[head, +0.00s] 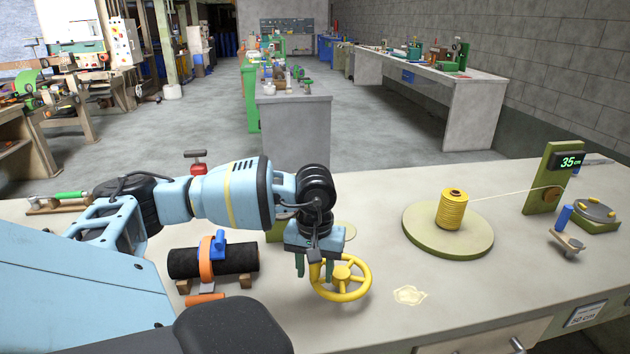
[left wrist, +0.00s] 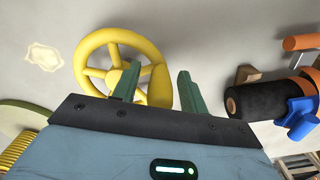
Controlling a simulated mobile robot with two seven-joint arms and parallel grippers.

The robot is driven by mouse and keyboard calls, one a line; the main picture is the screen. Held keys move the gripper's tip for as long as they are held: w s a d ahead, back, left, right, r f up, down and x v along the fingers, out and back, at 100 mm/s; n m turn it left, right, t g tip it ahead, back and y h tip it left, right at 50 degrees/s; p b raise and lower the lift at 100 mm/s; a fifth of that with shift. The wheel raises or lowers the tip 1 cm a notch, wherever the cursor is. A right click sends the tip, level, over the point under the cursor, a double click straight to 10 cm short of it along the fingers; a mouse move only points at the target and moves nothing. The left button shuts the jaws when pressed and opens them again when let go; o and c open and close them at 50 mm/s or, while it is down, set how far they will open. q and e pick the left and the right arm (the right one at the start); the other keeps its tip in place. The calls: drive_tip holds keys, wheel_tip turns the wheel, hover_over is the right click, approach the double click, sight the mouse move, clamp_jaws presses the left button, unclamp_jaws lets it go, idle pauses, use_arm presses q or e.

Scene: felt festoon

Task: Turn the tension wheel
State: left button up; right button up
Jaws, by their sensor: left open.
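The yellow tension wheel (head: 342,272) has a round rim, spokes and a hub, and stands near the front of the bench. My left gripper (head: 314,270) points down at the wheel's left side, its green fingers apart. In the left wrist view, the wheel (left wrist: 88,50) fills the upper left, and the right part of its rim shows between the open fingers (left wrist: 158,74). One finger overlaps the wheel near the hub and the other is outside the rim. I cannot tell whether either touches it. My right gripper is not in view.
A black felt roll (head: 240,262) with an orange strap and blue clamp lies left of the wheel. A yellow spool (head: 452,209) stands on a round green base (head: 425,235), its thread running to a post reading 35 cm (head: 553,178).

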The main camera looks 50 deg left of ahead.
use_arm(q)
wheel_tip(320, 180, up, 7)
drive_tip(key=shift+f, duration=0.15)
drive_tip(key=shift+r, duration=0.6)
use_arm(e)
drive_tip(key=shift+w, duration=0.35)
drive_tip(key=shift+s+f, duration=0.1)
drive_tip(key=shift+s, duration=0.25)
